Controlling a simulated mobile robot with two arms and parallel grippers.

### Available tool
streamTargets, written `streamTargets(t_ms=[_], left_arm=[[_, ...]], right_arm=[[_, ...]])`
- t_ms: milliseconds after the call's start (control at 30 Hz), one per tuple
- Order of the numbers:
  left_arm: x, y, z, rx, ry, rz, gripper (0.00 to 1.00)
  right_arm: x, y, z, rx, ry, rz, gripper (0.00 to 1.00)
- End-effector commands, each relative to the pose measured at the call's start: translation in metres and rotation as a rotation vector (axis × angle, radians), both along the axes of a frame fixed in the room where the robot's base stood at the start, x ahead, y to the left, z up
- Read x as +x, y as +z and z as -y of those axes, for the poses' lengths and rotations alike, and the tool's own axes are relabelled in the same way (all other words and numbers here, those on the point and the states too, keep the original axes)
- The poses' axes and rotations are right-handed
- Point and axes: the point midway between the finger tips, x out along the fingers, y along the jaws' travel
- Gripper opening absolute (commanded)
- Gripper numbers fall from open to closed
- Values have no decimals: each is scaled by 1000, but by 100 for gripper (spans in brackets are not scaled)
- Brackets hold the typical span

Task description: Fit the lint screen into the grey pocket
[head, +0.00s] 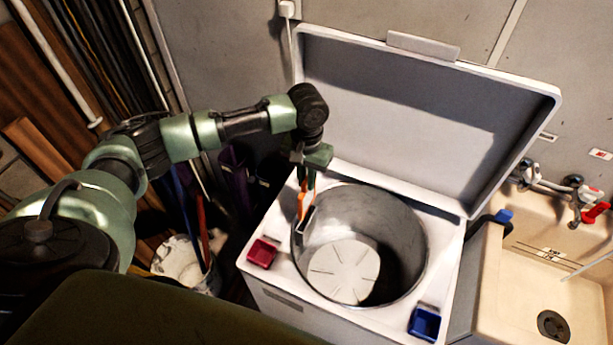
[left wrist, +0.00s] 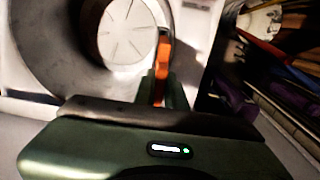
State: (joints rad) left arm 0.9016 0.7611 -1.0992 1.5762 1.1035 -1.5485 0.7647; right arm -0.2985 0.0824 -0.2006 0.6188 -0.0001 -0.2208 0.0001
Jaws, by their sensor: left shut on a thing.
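The lint screen (head: 307,219) has an orange handle and a dark frame with a pale edge. My left gripper (head: 306,184) is shut on its orange handle and points down. The screen hangs over the left rim of the washer drum; I cannot tell whether it touches the rim. I cannot make out the grey pocket in either view. My right gripper is not in view.
The white washer (head: 285,282) stands with its lid (head: 400,110) raised behind the drum (head: 410,240). A red pocket (head: 262,252) sits at its left and a blue pocket (head: 424,323) at its front right. A beige sink (head: 520,290) adjoins on the right. A bucket (head: 180,258) stands left.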

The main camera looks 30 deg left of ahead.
Motion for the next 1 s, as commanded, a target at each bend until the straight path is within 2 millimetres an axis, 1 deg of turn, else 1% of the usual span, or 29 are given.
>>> streamTargets(t_ms=[33, 133, 267, 500, 1000], left_arm=[[0, -5, 0, 0, 0, -1, 0], [0, -12, 0, -1, -1, -1, 0], [0, -21, 1, -2, -1, -1, 0], [0, -38, 1, -1, -2, -1, 0], [-1, -73, 1, -1, -1, -1, 0]], right_arm=[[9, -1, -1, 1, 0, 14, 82], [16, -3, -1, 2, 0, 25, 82], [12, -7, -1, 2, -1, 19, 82], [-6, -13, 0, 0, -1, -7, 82], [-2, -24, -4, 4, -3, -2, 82]])
